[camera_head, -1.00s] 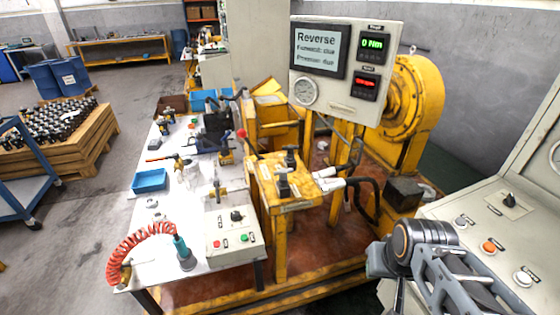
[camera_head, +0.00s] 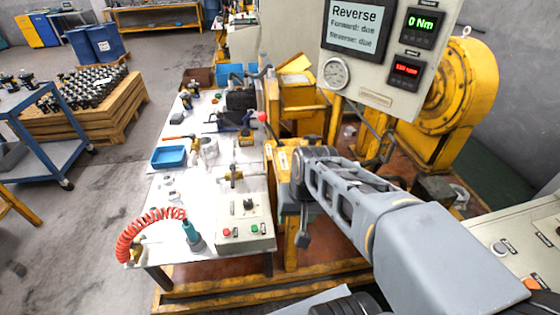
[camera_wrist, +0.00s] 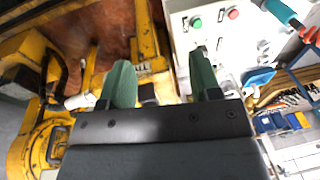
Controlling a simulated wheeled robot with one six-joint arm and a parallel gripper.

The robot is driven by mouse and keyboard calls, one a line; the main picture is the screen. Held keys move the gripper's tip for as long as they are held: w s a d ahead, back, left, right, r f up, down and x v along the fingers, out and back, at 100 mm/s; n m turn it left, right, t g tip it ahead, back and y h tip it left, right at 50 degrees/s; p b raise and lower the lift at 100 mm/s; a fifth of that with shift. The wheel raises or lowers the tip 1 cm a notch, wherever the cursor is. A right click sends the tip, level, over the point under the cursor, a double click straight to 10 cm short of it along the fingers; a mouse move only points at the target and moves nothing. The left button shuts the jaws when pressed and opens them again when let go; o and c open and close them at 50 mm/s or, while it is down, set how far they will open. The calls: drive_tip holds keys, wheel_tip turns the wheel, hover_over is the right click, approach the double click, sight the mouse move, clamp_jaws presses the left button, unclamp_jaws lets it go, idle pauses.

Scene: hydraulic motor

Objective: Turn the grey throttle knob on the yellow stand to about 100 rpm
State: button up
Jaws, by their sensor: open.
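The yellow stand (camera_head: 283,158) is right of the white bench in the head view, mostly behind my arm. The grey throttle knob cannot be made out; my wrist covers most of the stand's top. My gripper (camera_wrist: 163,82) is open and empty in the wrist view, its two green fingers apart. Yellow framework (camera_wrist: 148,40) shows beyond and between the fingers.
A control box (camera_head: 245,222) with red and green buttons stands on the bench's front end, close left of my arm. A red coiled hose (camera_head: 150,222) and a blue tray (camera_head: 169,157) are further left. A grey console (camera_head: 512,235) is at the right.

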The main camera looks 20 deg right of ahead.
drive_tip(key=w+d+m+t+y+p, duration=0.1)
drive_tip(key=w+d+m+t+y, duration=0.1)
drive_tip(key=d+m+y, duration=0.3)
drive_tip(key=w+d+m+t+y+p, duration=0.1)
drive_tip(key=w+d+m+y+p, duration=0.1)
drive_tip(key=w+d+m+y, duration=0.3)
drive_tip(key=w+d+m+t+y+p, duration=0.2)
drive_tip(key=d+m+y, duration=0.3)
drive_tip(key=d+m, duration=0.5)
drive_tip(key=shift+w+d+f+t, duration=0.1)
drive_tip(key=shift+w+f+t, duration=0.25)
drive_tip(key=shift+w, duration=0.4)
drive_tip(key=p+x, duration=0.3)
drive_tip(key=x, duration=1)
drive_tip(key=shift+r, duration=0.15)
drive_tip(key=c, duration=1)
drive_tip(key=shift+m+t+h, duration=0.5)
drive_tip(key=shift+m+t, duration=0.5)
drive_tip(key=shift+t, duration=0.25)
